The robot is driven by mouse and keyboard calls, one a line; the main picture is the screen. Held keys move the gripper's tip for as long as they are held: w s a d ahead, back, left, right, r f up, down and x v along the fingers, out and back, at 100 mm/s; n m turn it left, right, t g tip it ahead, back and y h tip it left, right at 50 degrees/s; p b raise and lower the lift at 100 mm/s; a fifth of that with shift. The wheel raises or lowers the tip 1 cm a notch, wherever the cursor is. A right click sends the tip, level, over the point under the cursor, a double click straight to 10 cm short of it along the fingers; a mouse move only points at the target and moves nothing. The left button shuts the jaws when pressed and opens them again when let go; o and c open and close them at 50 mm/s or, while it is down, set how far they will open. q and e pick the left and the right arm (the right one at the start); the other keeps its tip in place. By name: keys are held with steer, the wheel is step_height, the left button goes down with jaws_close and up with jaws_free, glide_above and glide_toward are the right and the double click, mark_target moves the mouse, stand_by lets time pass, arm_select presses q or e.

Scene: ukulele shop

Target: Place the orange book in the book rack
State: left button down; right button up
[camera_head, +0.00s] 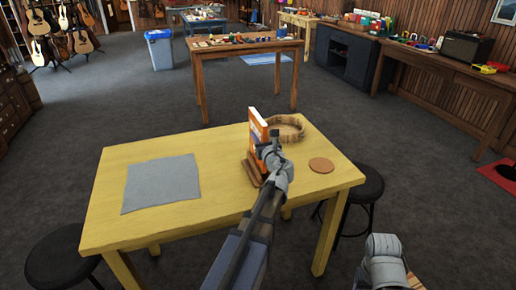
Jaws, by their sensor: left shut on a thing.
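The orange book (258,132) stands upright on the right half of the yellow table, with a white and blue cover face showing. My left gripper (268,150) is shut on the book from its near right side and hides part of it. The wooden book rack (251,174) is low on the table directly under the book. The book's lower end is at the rack, but I cannot tell whether it rests in it, as my gripper and arm cover part of this spot. My right gripper is out of view; only part of my right arm shows at the bottom right.
Black stools (62,258) (362,185) stand at both sides. The table's middle is clear.

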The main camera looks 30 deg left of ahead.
arm_select(q)
step_height(320, 180, down, 4)
steer(key=b, duration=0.3)
steer(key=shift+r, duration=0.3)
steer(key=c, duration=0.7)
jaws_free()
steer(key=shift+c, duration=0.2)
steer(key=shift+r, duration=0.1)
steer(key=v, duration=1.2)
steer(key=shift+p, duration=0.3)
